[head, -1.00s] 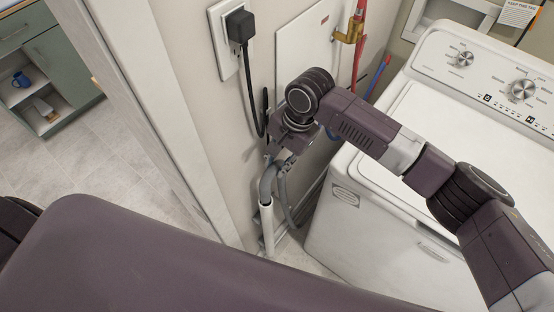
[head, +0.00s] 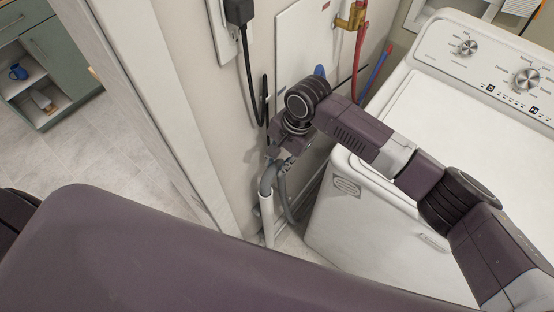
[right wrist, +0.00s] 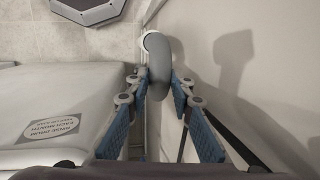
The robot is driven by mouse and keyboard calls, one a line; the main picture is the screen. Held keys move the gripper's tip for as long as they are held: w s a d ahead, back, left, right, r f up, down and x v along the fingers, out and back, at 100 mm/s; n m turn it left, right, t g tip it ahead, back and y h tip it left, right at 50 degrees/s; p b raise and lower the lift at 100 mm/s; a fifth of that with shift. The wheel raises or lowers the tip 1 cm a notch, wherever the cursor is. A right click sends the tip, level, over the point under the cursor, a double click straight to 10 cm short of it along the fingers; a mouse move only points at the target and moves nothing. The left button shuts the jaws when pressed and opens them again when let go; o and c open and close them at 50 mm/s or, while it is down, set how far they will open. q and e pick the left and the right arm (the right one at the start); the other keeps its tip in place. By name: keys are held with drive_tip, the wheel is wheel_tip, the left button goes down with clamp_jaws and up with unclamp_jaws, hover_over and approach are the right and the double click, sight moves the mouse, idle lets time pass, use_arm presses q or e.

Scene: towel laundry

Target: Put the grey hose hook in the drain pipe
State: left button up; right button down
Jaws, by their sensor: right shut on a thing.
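The grey hose hook (head: 266,182) is a curved tube beside the wall, and its bend also shows in the right wrist view (right wrist: 159,65). Its front end meets the top of the white upright drain pipe (head: 267,217). In the right wrist view the pipe's white rim (right wrist: 148,40) shows around that end; how deep it sits is hidden. My right gripper (head: 273,155) is above the hook, with its blue-padded fingers (right wrist: 160,82) shut on it from both sides. My left gripper is out of view.
The white washer (head: 385,225) stands close on the right. The wall with a black cord (head: 251,90) and red hose (head: 359,65) is behind my right arm. The grey hose (head: 287,205) runs down between wall and washer. A door frame (head: 150,120) is at left.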

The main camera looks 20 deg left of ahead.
drive_tip(key=shift+d+b+x, duration=0.2)
drive_tip(key=shift+b+x, duration=0.1)
drive_tip(key=shift+x, duration=0.6)
drive_tip(key=shift+d+b+x, duration=0.15)
drive_tip(key=shift+b+x, duration=0.1)
drive_tip(key=shift+x, duration=0.65)
drive_tip(key=shift+w+f, duration=0.1)
drive_tip(key=c, duration=1.6)
unclamp_jaws()
drive_tip(key=p+v, duration=0.3)
drive_tip(key=p, duration=0.1)
drive_tip(key=a+p+v, duration=0.1)
drive_tip(key=p+v, duration=0.2)
drive_tip(key=a+p+v, duration=0.1)
drive_tip(key=p+v, duration=0.3)
drive_tip(key=shift+s+r+p, duration=0.25)
drive_tip(key=shift+s+p, duration=0.1)
drive_tip(key=shift+f, duration=0.15)
